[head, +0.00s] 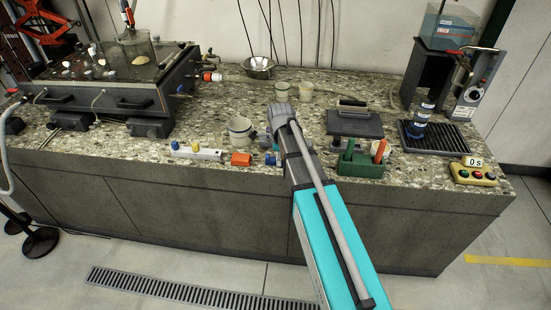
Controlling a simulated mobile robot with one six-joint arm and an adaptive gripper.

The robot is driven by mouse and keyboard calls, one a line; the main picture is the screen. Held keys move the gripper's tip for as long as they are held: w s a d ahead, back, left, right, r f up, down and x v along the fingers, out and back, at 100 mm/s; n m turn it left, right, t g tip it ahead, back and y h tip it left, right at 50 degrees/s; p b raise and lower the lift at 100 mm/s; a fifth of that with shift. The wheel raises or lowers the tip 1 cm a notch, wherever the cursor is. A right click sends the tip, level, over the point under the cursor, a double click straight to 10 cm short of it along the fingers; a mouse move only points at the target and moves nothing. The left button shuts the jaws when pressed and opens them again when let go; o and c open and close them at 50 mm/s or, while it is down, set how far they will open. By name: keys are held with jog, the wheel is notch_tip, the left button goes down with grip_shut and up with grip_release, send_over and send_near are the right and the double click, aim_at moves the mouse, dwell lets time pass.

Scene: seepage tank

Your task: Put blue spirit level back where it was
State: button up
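A pale bar (197,152) with blue end parts and a yellow patch lies near the front edge of the stone counter (222,177), left of my arm. It may be the blue spirit level, but it is too small to be sure. My gripper (281,92) is over the counter, right of and farther back than the bar, apart from it. My arm hides part of the counter.
Nearby are an orange piece (240,159), pale cups (240,127) and a green holder (361,165). A dark trowel-like tool (354,122) is farther right. The tank apparatus (117,85) fills the left. A button box (472,173) sits at the right edge.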

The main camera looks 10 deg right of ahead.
jog(key=o, duration=0.3)
jog(key=shift+o, duration=0.2)
jog(key=shift+r, duration=0.15)
notch_tip(320, 180, up, 12)
jog(key=p, duration=1.2)
dwell(0.7)
